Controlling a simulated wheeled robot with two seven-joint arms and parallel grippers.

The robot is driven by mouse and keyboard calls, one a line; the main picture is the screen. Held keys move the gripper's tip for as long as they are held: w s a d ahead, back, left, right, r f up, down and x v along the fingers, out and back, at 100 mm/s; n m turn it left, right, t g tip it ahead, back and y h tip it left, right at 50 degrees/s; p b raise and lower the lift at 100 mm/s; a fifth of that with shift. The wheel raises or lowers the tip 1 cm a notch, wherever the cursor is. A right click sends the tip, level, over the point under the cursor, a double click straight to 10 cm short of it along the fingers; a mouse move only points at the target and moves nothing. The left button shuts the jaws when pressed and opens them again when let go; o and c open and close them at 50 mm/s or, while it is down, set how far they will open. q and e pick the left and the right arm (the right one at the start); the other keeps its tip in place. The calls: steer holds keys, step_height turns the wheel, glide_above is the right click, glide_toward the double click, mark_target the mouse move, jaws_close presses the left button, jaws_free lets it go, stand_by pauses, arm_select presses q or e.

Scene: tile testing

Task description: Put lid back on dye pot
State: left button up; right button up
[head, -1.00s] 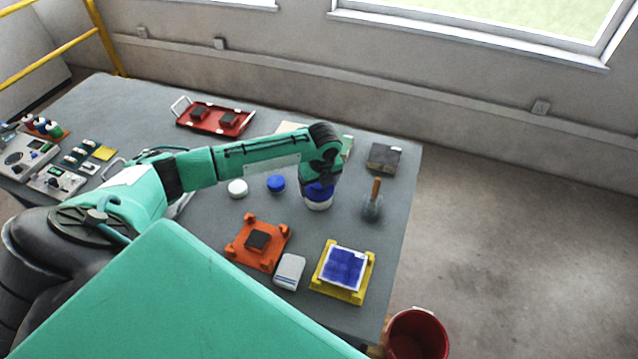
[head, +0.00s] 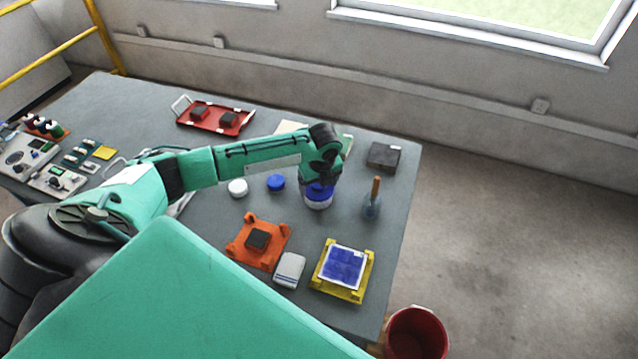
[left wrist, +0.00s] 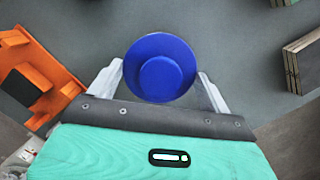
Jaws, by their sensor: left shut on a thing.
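The blue lid (left wrist: 160,68), a round disc with a raised knob, is between the fingers of my left gripper (left wrist: 160,85) in the left wrist view. In the head view the lid (head: 318,188) is at the pot's mouth, directly under my left gripper (head: 320,182). The gripper is shut on the lid and partly hides it. I cannot tell whether the lid is fully seated. My right gripper is not in view.
A blue round piece (head: 276,182) and a white one (head: 238,188) lie left of the pot. A wooden-handled tool (head: 374,195) stands close on the right. An orange fixture (head: 245,254), a yellow frame with a blue tile (head: 330,290) and a dark block (head: 383,156) are nearby.

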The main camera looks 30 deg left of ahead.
arm_select(q)
steer(key=shift+p, duration=0.4)
stand_by(0.4)
steer(key=o, duration=0.9)
steer(key=shift+r+p, duration=3.55)
steer(key=shift+p, duration=0.05)
steer(key=shift+c, duration=0.3)
jaws_close()
